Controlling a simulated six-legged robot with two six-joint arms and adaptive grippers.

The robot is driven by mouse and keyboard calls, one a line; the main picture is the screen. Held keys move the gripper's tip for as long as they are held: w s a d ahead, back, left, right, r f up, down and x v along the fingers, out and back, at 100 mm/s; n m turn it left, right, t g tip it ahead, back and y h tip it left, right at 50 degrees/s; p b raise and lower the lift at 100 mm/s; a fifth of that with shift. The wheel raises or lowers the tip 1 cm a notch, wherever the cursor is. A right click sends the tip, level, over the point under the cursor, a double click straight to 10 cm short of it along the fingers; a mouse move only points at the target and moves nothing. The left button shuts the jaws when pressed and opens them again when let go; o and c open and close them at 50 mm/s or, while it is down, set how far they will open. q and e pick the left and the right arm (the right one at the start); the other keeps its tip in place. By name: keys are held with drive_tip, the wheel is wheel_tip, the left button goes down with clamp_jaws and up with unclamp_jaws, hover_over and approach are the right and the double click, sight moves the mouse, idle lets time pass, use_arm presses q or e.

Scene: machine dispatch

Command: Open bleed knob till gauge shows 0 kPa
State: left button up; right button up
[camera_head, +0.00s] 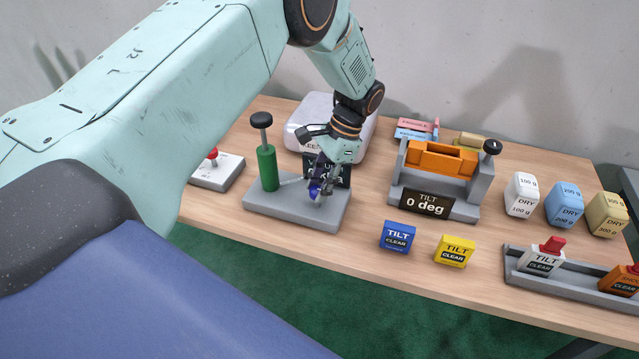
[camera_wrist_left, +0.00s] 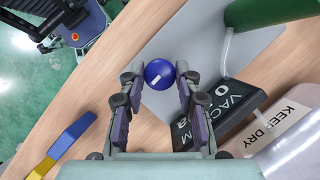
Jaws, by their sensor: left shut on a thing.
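The bleed knob is a round blue ball with a white mark, in the wrist view (camera_wrist_left: 158,74) and small in the head view (camera_head: 314,190). It is on a grey base (camera_head: 290,208) with a green pump cylinder (camera_head: 267,168) topped by a black knob. My left gripper (camera_head: 318,186) is shut on the blue knob; its fingers (camera_wrist_left: 160,78) sit on either side of it. The black gauge plate (camera_head: 342,173) is partly hidden by my gripper; in the wrist view (camera_wrist_left: 235,102) it shows part of "VACUUM" and a 0. My right gripper is out of view.
A tilt fixture (camera_head: 427,203) reading "0 deg" stands right of the base. Blue (camera_head: 397,238) and yellow (camera_head: 454,251) tilt blocks lie in front. A white "KEEP DRY" case (camera_head: 318,112) is behind; a red-knobbed box (camera_head: 217,172) is left. Weight blocks (camera_head: 563,204) stand right.

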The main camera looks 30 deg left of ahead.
use_arm(q)
drive_tip(key=shift+w, duration=0.1)
drive_tip(key=o, duration=1.1)
drive_tip(key=shift+o, duration=0.2)
drive_tip(key=v, duration=1.2)
drive_tip(key=shift+s+d, duration=0.1)
drive_tip(key=shift+s, duration=0.15)
